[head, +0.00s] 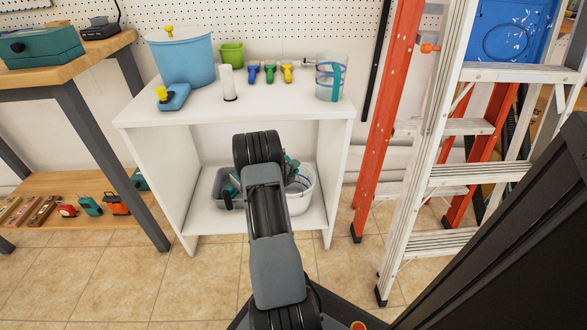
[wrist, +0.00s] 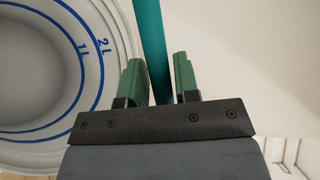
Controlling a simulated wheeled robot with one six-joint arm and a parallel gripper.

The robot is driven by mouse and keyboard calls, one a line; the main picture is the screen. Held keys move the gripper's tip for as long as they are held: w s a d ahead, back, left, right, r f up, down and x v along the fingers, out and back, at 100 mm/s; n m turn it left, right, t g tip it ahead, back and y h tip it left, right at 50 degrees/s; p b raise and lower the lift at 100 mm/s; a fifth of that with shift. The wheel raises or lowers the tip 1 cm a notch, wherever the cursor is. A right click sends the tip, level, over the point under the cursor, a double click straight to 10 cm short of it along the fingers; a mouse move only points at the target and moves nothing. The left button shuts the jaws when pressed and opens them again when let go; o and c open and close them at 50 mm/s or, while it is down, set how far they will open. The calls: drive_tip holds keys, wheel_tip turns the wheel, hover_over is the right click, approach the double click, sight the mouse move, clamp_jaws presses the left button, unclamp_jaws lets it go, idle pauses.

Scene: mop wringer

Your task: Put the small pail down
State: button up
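The small pail (head: 301,190) is white and round. It is at the lower shelf level of the white cabinet, partly hidden behind my arm. The wrist view shows its pale inside (wrist: 35,70) at the left, with blue rings marked 1L and 2L. My gripper (wrist: 160,80) has two green fingers, close together on either side of a teal bar (wrist: 151,40). I cannot tell whether the pail's bottom touches the shelf.
A grey bin (head: 222,188) with teal items stands left of the pail on the lower shelf (head: 215,222). The white cabinet (head: 250,107) has a blue bucket (head: 183,60) on top. A workbench (head: 100,62) is at the left. A ladder (head: 420,175) stands at the right.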

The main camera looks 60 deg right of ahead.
drive_tip(key=shift+o, duration=1.3)
drive_tip(key=shift+r, duration=0.1)
drive_tip(key=shift+a+r, duration=0.15)
drive_tip(key=shift+a, duration=0.05)
drive_tip(key=s+a+r+m+t+y+p, duration=0.1)
drive_tip(key=a+r+m+y, duration=0.4)
drive_tip(key=a+m, duration=0.6)
drive_tip(key=s+a+r+m+t+y+p, duration=0.2)
drive_tip(key=a+r+m+y, duration=0.3)
drive_tip(key=a, duration=1.7)
drive_tip(key=s+a+r+m+t+y+p, duration=0.1)
drive_tip(key=a+r+m+y, duration=0.4)
drive_tip(key=a+r+m, duration=0.5)
drive_tip(key=a+m+t, duration=0.1)
drive_tip(key=a+m, duration=0.5)
drive_tip(key=m, duration=0.1)
drive_tip(key=shift+s+a+m+y+p, duration=0.2)
drive_tip(key=shift+s+m+y+p, duration=0.1)
drive_tip(key=shift+y, duration=0.1)
